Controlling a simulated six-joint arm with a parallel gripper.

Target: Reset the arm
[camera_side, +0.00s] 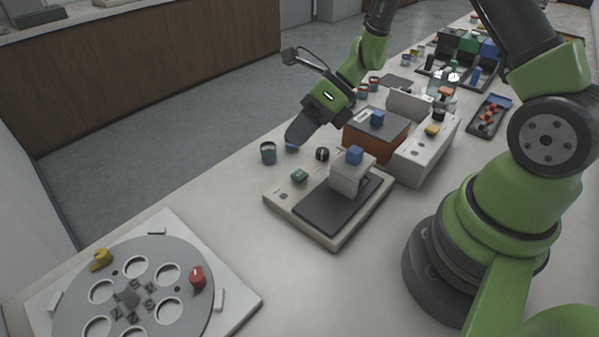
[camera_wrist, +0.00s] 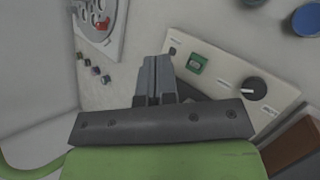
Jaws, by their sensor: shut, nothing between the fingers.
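The switch (camera_wrist: 198,63) and knob (camera_wrist: 252,89) also show in the wrist view.
A turntable with round holes (camera_side: 190,250) sits at the front left. Bare bench lies between turntable and press.

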